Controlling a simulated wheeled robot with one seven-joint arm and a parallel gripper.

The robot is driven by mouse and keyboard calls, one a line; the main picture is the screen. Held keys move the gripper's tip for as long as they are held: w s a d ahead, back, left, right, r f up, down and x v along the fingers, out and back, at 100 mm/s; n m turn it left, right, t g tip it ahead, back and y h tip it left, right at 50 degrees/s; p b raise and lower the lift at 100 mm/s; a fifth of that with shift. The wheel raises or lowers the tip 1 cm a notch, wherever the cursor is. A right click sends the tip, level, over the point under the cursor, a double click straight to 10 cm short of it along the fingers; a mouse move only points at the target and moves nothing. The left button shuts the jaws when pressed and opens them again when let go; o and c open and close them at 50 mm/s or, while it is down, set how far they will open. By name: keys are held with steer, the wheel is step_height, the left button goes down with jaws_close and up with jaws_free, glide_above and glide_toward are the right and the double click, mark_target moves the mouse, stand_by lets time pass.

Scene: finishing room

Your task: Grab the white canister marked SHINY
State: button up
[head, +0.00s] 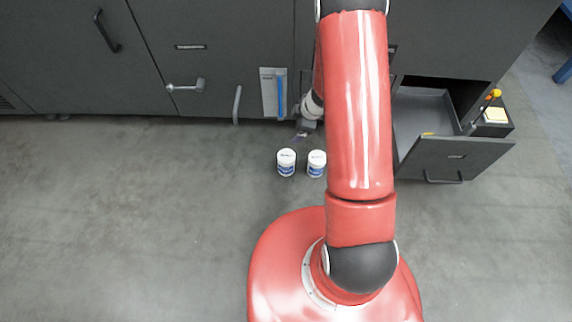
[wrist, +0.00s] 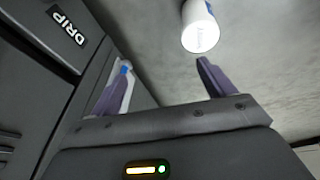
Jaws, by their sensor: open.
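Two white canisters with blue bands stand upright side by side on the grey floor in the head view, a left one (head: 286,163) and a right one (head: 317,164). Their lid markings are too small to read, so I cannot tell which says SHINY. The wrist view shows one white canister (wrist: 200,28) at the top, its lid lettering unreadable. My gripper (head: 301,135) is just behind the canisters, near the cabinet front. In the wrist view its purple fingers (wrist: 163,66) are spread apart and empty, with the canister beyond the right finger.
Dark cabinets (head: 75,60) line the back; one label reads DRIP (wrist: 66,25). A panel with a blue bar (head: 273,92) is on the cabinet front. The floor at left is clear.

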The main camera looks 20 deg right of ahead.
mark_target(291, 156)
steer(key=s+f, duration=0.1)
steer(key=f, duration=0.1)
steer(key=s+a+f+g+y, duration=0.1)
steer(key=s+f, duration=0.1)
steer(key=f, duration=0.1)
steer(key=s+f+n+g, duration=0.1)
steer(key=f, duration=0.1)
steer(key=shift+s+a+f+b, duration=0.15)
steer(key=shift+a+b, duration=0.15)
steer(key=shift+a, duration=0.1)
steer(key=shift+a+f+y+b, duration=0.15)
steer(key=shift+a+f+b, duration=0.15)
steer(key=shift+f, duration=0.35)
steer(key=shift+a+f+y+b, duration=0.15)
steer(key=shift+a+f+b, duration=0.1)
steer(key=shift+f, duration=0.35)
steer(key=b+x, duration=0.2)
steer(key=x, duration=0.3)
steer(key=shift+a, duration=0.1)
steer(key=shift+r, duration=0.1)
steer(key=c, duration=1.2)
